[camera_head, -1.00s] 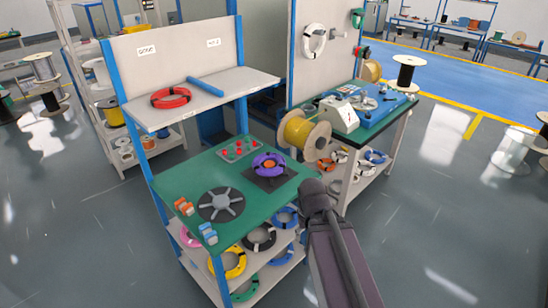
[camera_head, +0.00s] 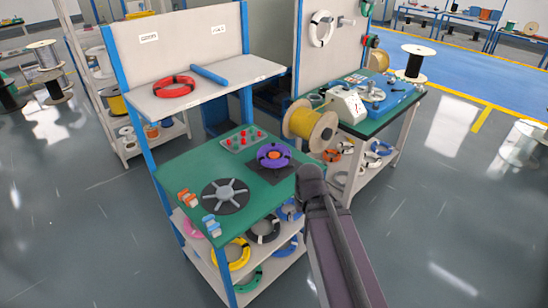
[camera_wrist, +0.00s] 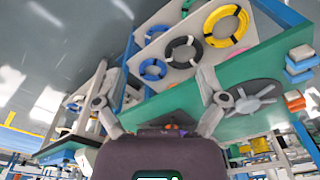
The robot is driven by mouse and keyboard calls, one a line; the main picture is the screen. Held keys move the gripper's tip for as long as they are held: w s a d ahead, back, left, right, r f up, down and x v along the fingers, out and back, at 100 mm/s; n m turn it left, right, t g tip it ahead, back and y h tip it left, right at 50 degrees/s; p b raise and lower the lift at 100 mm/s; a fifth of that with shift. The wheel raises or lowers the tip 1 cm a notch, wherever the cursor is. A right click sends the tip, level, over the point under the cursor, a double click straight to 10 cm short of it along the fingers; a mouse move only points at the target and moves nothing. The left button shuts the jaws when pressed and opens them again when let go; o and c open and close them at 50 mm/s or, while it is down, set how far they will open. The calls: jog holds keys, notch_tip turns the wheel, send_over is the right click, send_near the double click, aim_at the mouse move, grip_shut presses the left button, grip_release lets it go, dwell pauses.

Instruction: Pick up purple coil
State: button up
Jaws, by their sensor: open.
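The purple coil (camera_head: 274,164) lies flat on a dark square plate on the green bench top (camera_head: 195,165), with an orange centre showing inside it. My gripper (camera_wrist: 159,104) shows in the wrist view with its two fingers spread wide and nothing visible between them. A small orange and purple patch shows just above the gripper body there, mostly hidden, and I cannot tell if it is the coil. In the head view my dark arm link reaches up to the right of the coil; the fingers are not clearly visible there.
A grey spoked disc (camera_head: 225,195) and a button panel (camera_head: 243,139) share the bench top. A red coil (camera_head: 174,93) lies on the shelf above. A yellow spool (camera_head: 302,122) stands close to the right. Floor at the right is open.

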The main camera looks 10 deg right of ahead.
jog(key=w+f+t+y+b, duration=0.1)
jog(key=w+f+t+b, duration=0.2)
jog(key=w, duration=0.6)
jog(key=w+f+t+b, duration=0.1)
jog(key=w+t+b, duration=0.35)
jog(key=w, duration=0.45)
jog(key=t+b, duration=0.5)
jog(key=t, duration=0.1)
send_near(287, 152)
jog(key=shift+g, duration=0.25)
jog(key=s+r, duration=0.2)
jog(key=s, duration=0.1)
jog(key=shift+s+a+r, duration=0.15)
jog(key=shift+s, duration=0.1)
jog(key=shift+b+x, duration=1.8)
jog(key=shift+x, duration=2.55)
jog(key=shift+d+b+x, duration=0.2)
jog(key=shift+b+x, duration=0.3)
jog(key=shift+x, duration=0.8)
jog(key=shift+d+b+x, duration=0.2)
jog(key=shift+b+x, duration=0.3)
jog(key=shift+x, duration=0.8)
jog(key=shift+s, duration=0.1)
